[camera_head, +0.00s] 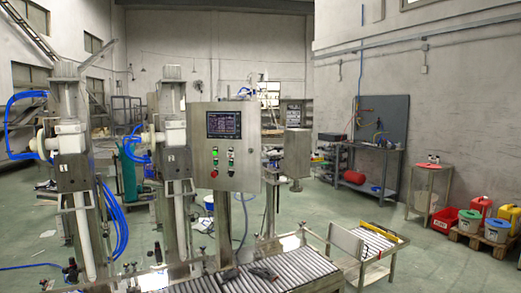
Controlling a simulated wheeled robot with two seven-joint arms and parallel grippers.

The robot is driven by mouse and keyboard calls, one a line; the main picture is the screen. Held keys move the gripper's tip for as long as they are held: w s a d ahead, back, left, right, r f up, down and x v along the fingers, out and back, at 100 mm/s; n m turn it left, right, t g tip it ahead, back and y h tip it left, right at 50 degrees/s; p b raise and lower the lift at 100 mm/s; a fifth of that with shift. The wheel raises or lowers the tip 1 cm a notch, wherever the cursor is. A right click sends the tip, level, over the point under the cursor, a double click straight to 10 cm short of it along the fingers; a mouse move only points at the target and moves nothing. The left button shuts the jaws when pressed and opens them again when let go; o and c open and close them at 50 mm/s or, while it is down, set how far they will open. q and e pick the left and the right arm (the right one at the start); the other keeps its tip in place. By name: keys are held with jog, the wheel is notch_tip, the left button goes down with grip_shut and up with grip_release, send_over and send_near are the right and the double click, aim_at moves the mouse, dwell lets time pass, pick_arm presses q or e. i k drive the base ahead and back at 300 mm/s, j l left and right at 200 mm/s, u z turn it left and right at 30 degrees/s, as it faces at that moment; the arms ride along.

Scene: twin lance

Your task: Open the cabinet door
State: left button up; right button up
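A grey metal control cabinet (242,120) stands in the middle of the view on a post. Its front door (205,168) looks shut, flat against the box. The door carries a dark screen (224,124) and several small buttons and switches, green, red and black, below it. I cannot make out a handle clearly at this size. Neither of my grippers shows in the view.
Two tall lance columns (72,160) (174,140) with blue hoses stand left of the cabinet. A roller conveyor (285,272) runs in front of it. A low cart (372,250) is at the right. Green floor (430,268) is open further right.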

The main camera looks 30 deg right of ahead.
aim_at(246, 168)
jog(key=l+z, duration=0.1)
jog(key=z, duration=0.6)
jog(key=i+j, duration=0.05)
